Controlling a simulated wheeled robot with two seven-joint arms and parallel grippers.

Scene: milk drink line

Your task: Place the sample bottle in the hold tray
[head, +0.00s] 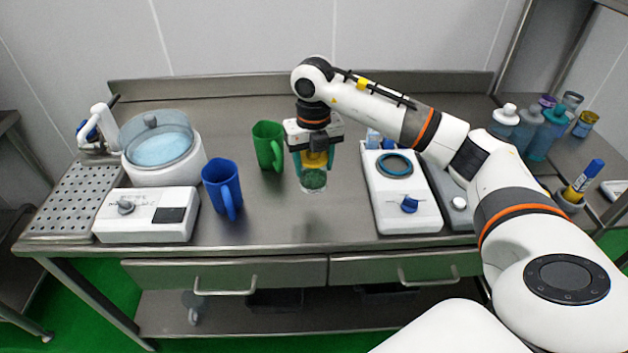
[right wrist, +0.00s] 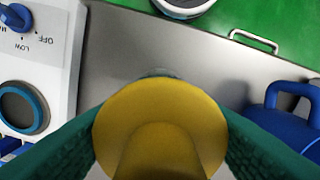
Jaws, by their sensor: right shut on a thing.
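My right gripper (head: 314,170) is over the middle of the steel table, pointing down. Its teal fingers are shut on the sample bottle (head: 313,181), which has a yellow top and a clear lower part with green in it. In the right wrist view the round yellow top (right wrist: 160,120) sits between the two fingers and hides most of the bottle. The bottle looks upright; whether its base touches the table I cannot tell. A perforated metal tray (head: 72,198) is at the table's left end; I cannot tell whether it is the hold tray. My left gripper is not in view.
A green mug (head: 268,146) stands just left of the bottle, with a blue mug (head: 221,188) farther left. A white hotplate-like unit (head: 402,213) is to the right. A white round bath (head: 163,156) and a white control box (head: 147,215) are left. The table's front middle is clear.

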